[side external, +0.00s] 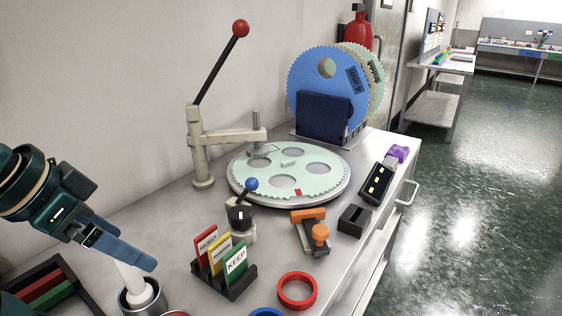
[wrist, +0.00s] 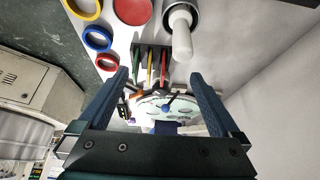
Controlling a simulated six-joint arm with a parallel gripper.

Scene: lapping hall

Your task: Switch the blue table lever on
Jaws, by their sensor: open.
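The blue-knobbed lever (side external: 251,185) stands on the table in front of the round plate in the side view. Its short stem rises from a black dial on a pale base, and the knob leans a little right. In the wrist view the blue knob (wrist: 166,109) shows between my fingers, farther off. My gripper (side external: 140,256) is at the lower left in the side view, well apart from the lever. In the wrist view my gripper (wrist: 159,75) is open with nothing between its fingertips. The lever's base is hard to make out there.
A tall red-knobbed lever (side external: 240,28) stands behind. An orange clamp-like piece (side external: 309,216) and a red ring (side external: 297,291) lie to the right.

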